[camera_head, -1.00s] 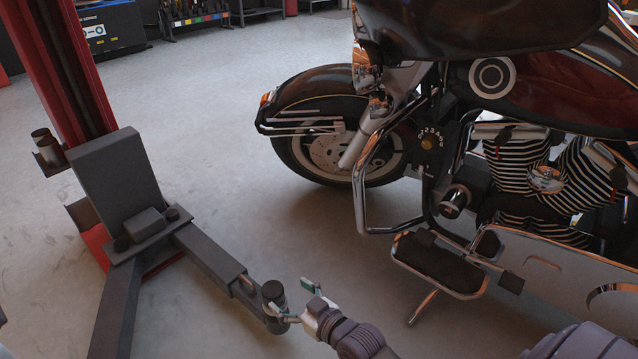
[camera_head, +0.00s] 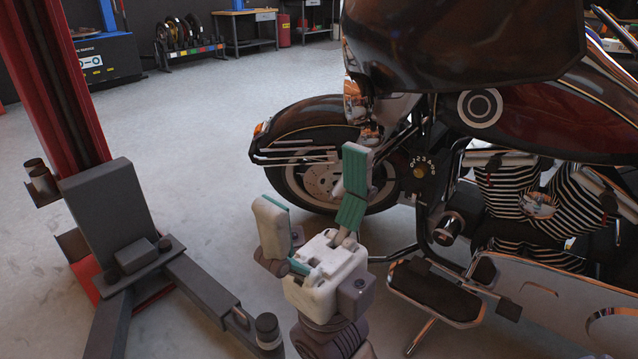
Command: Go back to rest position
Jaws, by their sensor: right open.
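My right gripper (camera_head: 313,207) is in the lower middle of the head view, pointing up, with green pads on its two fingers. The fingers are spread apart with nothing between them. It stands in front of the motorcycle (camera_head: 520,110) and hides part of its front wheel and chrome bar. No contact with the motorcycle is visible. My left gripper is not in view.
A red lift post (camera_head: 62,90) with dark grey lift arms (camera_head: 205,290) stands at the left, its round pad (camera_head: 267,328) close to my right arm. The floor (camera_head: 190,130) between is clear.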

